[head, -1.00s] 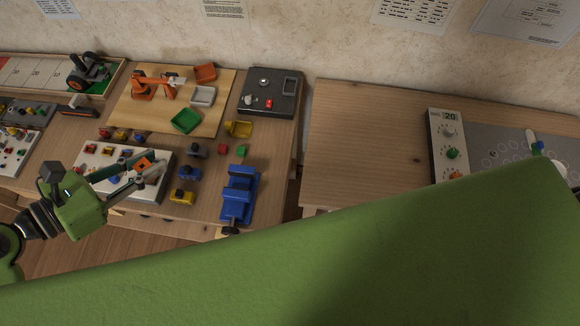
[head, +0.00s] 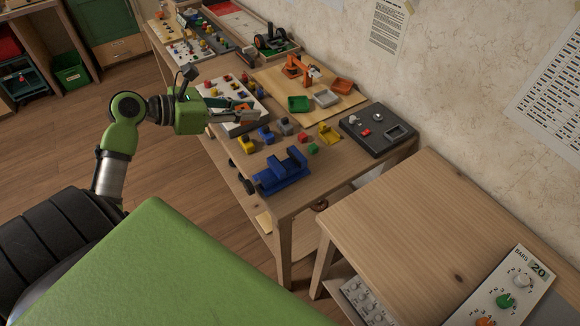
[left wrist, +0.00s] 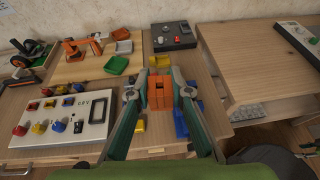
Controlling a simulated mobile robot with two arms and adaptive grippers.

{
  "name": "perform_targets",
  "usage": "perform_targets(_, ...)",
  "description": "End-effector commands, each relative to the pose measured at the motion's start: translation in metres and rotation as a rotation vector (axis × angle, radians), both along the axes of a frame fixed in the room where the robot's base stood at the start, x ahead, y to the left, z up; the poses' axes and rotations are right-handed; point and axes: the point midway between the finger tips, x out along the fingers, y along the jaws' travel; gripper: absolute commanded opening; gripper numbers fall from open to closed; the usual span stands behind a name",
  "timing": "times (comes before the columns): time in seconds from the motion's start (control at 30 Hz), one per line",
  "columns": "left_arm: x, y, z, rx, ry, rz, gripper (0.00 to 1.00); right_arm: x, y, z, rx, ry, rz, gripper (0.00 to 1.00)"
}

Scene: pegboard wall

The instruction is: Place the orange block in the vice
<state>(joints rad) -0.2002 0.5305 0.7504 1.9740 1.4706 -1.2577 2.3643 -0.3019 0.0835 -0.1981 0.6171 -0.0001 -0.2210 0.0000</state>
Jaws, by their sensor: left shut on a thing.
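The orange block (left wrist: 160,93) is held between the fingertips of my left gripper (left wrist: 160,88), as the left wrist view shows. In the head view my left gripper (head: 243,109) is above the white panel on the workbench, and the block is hard to make out there. The blue vice (head: 280,174) stands near the bench's front right corner, to the right of and nearer than the gripper, clearly apart from it. In the left wrist view the vice (left wrist: 181,124) is partly hidden behind a finger.
Coloured blocks, including a yellow one (head: 246,144), stand between the white panel (head: 231,92) and the vice. Behind are a green tray (head: 299,104) and a dark control box (head: 377,130). A gap separates the bench from the right-hand table (head: 430,225).

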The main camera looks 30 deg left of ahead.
Motion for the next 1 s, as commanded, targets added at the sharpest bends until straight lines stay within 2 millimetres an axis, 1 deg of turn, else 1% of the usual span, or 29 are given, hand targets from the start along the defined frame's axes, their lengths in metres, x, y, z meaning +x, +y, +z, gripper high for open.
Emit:
perform_targets(0.03,0.001,0.015,-0.005,0.001,-0.003,0.032,0.05,0.002,0.006,-0.011,0.007,-0.004,0.0,0.4)
perform_targets(0.1,0.002,0.03,-0.004,0.002,-0.002,0.064,0.05,0.004,0.012,-0.014,0.014,-0.006,0.0,0.4)
perform_targets(0.17,0.002,0.034,-0.004,0.0,0.0,0.078,0.05,0.006,0.015,-0.015,0.018,-0.009,0.001,0.4)
perform_targets(0.23,0.004,0.031,-0.006,-0.001,0.001,0.086,0.05,0.007,0.016,-0.014,0.019,-0.011,0.002,0.4)
perform_targets(0.27,0.005,0.027,-0.008,-0.002,0.001,0.086,0.05,0.007,0.016,-0.014,0.019,-0.011,0.002,0.4)
perform_targets(0.37,0.012,0.006,-0.017,-0.004,0.001,0.085,0.05,0.007,0.013,-0.012,0.014,-0.011,0.003,0.4)
perform_targets(0.4,0.015,-0.005,-0.02,-0.003,0.001,0.084,0.05,0.007,0.011,-0.011,0.013,-0.01,0.003,0.4)
perform_targets(0.6,0.031,-0.052,-0.043,-0.004,0.0,0.084,0.05,0.006,0.002,-0.01,0.003,-0.011,0.001,0.4)
perform_targets(0.63,0.033,-0.055,-0.052,-0.005,0.003,0.086,0.05,0.006,0.001,-0.012,0.002,-0.01,0.001,0.4)
perform_targets(0.7,0.036,-0.065,-0.066,-0.005,0.002,0.087,0.05,0.006,0.0,-0.013,0.001,-0.009,0.0,0.4)
perform_targets(0.8,0.04,-0.077,-0.08,-0.002,0.001,0.085,0.05,0.005,0.0,-0.015,0.0,-0.008,0.0,0.4)
perform_targets(0.9,0.042,-0.083,-0.089,-0.001,0.001,0.086,0.05,0.004,0.0,-0.015,0.001,-0.007,0.0,0.4)
perform_targets(1.0,0.043,-0.086,-0.093,0.001,0.001,0.087,0.05,0.004,0.0,-0.016,0.0,-0.006,0.0,0.4)
